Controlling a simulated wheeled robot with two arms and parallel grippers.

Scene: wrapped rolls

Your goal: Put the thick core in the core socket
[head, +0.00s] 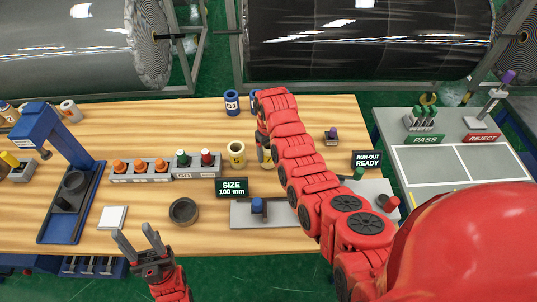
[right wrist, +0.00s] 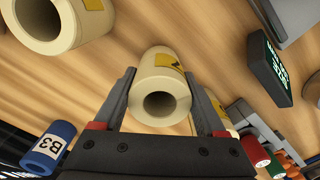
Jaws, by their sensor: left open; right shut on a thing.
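My right gripper (right wrist: 163,105) is shut on a cream core (right wrist: 160,60) with a yellow label; the core lies between the two fingers with its open end facing the camera. In the head view, a cream core (head: 266,158) shows beside my right arm, which partly hides it and the right gripper. Another cream core (head: 237,153) stands just left of it. My left gripper (head: 140,238) is open and empty at the table's front edge. A dark round ring (head: 184,211) sits on the table; I cannot tell if it is the core socket.
A grey plate with a blue post (head: 258,206) lies behind the front edge, below the SIZE 100 mm display (head: 232,188). A rack with orange, green and red pieces (head: 160,178) is to the left. Blue cores (head: 232,102) stand behind. A blue press (head: 62,150) stands left.

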